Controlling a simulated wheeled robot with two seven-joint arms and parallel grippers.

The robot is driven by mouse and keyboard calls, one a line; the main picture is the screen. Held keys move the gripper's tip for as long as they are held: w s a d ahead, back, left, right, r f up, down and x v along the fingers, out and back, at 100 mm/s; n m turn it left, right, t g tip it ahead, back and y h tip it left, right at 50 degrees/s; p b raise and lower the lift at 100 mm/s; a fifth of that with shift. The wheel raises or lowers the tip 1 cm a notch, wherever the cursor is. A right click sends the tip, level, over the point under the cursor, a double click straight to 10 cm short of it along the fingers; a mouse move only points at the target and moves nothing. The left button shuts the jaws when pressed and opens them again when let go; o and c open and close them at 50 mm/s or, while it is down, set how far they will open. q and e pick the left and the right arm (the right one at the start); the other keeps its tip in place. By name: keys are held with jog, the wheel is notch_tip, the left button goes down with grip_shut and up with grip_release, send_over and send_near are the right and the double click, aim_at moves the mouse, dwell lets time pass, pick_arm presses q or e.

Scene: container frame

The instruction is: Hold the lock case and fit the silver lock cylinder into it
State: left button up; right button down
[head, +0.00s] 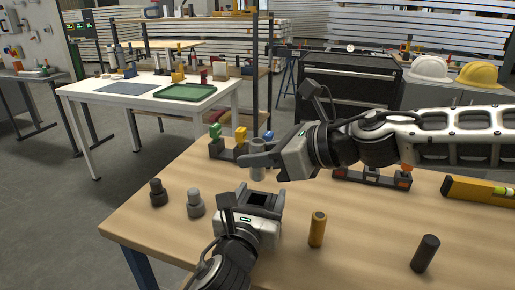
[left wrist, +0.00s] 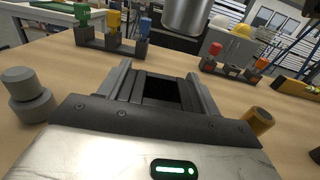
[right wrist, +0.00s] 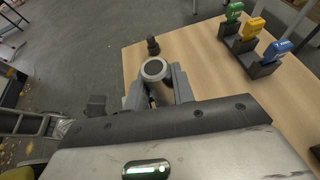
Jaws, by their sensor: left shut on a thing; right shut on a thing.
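The lock case (head: 263,199), a dark block with a rectangular opening, is held low over the table by my left gripper (head: 256,196), which is shut on it. In the left wrist view the case (left wrist: 158,108) sits between the two fingers. My right gripper (head: 257,158) is shut on the silver lock cylinder (head: 257,174). The cylinder hangs upright above the case, apart from it. Its lower end (left wrist: 188,14) shows above and beyond the case in the left wrist view, and its round top (right wrist: 154,69) shows between the fingers in the right wrist view.
A black stepped peg (head: 158,194) and a grey one (head: 195,204) stand left of the case. A brass cylinder (head: 317,230) and a black cylinder (head: 425,254) stand to the right. Behind are a rack with coloured blocks (head: 229,152), another rack (head: 372,179) and a yellow level (head: 475,190).

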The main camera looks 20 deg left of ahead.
aim_at(264, 176)
jog(key=shift+f, duration=2.05)
jog(key=shift+f, duration=1.9)
jog(key=shift+r, duration=0.1)
jog(key=shift+r, duration=3.5)
jog(key=shift+f, duration=0.1)
jog(key=shift+f, duration=1.4)
jog(key=shift+f, duration=0.45)
